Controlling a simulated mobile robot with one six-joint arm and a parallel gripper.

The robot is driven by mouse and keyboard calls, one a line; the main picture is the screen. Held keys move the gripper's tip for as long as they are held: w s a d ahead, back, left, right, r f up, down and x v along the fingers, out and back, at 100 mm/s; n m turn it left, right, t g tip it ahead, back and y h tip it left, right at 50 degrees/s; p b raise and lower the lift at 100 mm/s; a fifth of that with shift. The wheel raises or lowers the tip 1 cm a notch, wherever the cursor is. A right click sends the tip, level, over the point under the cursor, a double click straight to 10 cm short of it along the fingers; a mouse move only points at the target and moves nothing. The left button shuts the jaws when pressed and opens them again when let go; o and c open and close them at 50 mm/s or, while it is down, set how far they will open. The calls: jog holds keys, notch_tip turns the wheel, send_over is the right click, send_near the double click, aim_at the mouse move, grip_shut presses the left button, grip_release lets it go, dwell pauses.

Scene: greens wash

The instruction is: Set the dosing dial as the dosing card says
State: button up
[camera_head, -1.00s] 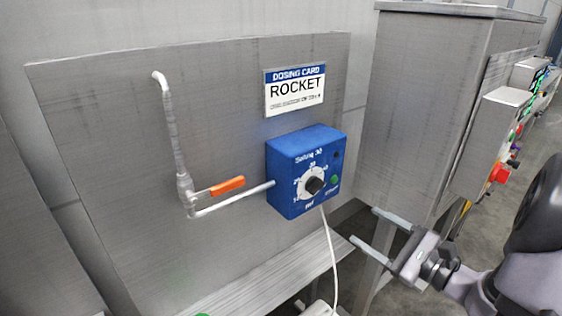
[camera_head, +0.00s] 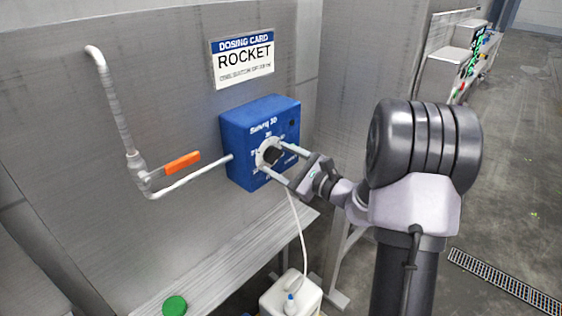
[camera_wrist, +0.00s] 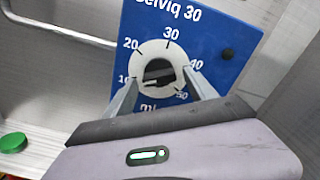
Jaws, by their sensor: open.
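The blue dosing box (camera_head: 240,130) is mounted on the steel panel. Its black dial knob (camera_head: 272,155) sits on a white ring; in the wrist view the knob (camera_wrist: 158,72) is at the centre of the scale marked 10, 20, 30, 40 and 50. The exact pointer direction is hard to read. The dosing card (camera_head: 243,62) above the box reads "ROCKET"; its small bottom line is too blurred to read. My gripper (camera_head: 274,161) is open, with its two fingers reaching to either side of the knob. I cannot tell whether they touch it.
A pipe with an orange-handled valve (camera_head: 182,163) is left of the box. A white hose (camera_head: 302,240) runs down to a white canister (camera_head: 290,297). A green cap (camera_head: 174,306) lies on the ledge (camera_head: 215,270) below. Open floor lies to the right.

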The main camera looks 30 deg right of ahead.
jog(key=shift+c, duration=0.3)
jog(key=c, duration=1.3)
jog(key=m+p, duration=0.5)
jog(key=shift+a+r+m, duration=0.1)
jog(key=shift+r+m, duration=0.05)
jog(key=shift+m, duration=0.25)
jog(key=m+p, duration=0.6)
jog(key=shift+s+a, duration=0.1)
jog(key=shift+a, duration=0.05)
jog(key=m+p, duration=0.5)
jog(key=m, duration=0.1)
jog(key=shift+a+r+m+p, duration=0.1)
jog(key=shift+r+m+p, duration=0.05)
jog(key=shift+m+p, duration=0.25)
jog(key=m+p, duration=0.3)
jog(key=m, duration=0.1)
jog(key=shift+m, duration=0.4)
jog(key=shift+m+p, duration=0.3)
jog(key=shift+p, duration=0.05)
